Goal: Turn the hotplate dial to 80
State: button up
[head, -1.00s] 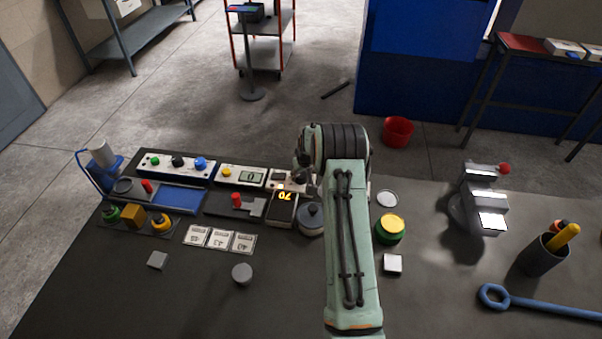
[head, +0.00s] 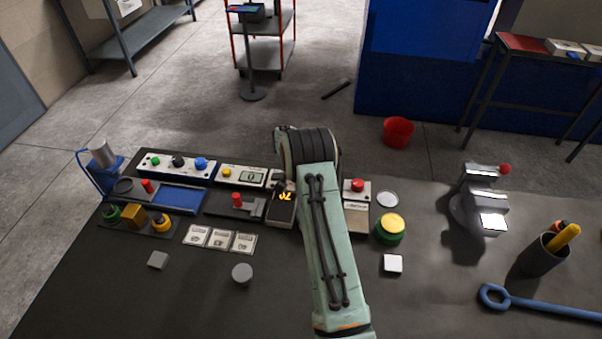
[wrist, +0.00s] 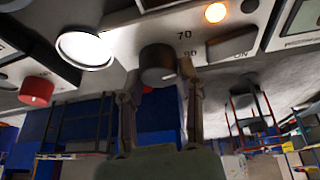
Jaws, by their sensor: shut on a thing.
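The hotplate dial (wrist: 157,62) is a dark round knob with a pale mark on its edge, on a white panel printed 70 and 80 in the wrist view. My gripper (wrist: 158,80) has one finger on each side of the dial and is shut on it. The exact dial setting cannot be read from its mark. In the head view my arm hides the dial.
In the wrist view an orange lamp (wrist: 215,12) is lit, and a bright white disc (wrist: 85,50) lies beside the dial. A red button (head: 357,185) and a yellow-topped green jar (head: 391,228) stand right of my arm.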

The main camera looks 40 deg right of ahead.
jog(key=shift+w+m+g+h, duration=0.15)
jog(key=shift+m+g, duration=0.25)
jog(key=shift+m, duration=0.75)
jog(key=shift+s+m+g+h, duration=0.15)
jog(key=shift+m+g, duration=0.25)
jog(key=shift+m, duration=0.75)
jog(key=shift+w, duration=0.1)
jog(key=o, duration=1.1)
jog(key=shift+o, duration=0.2)
jog(key=w+v, duration=0.1)
jog(key=v, duration=1.1)
jog(key=shift+s, duration=0.45)
jog(key=shift+a, duration=0.1)
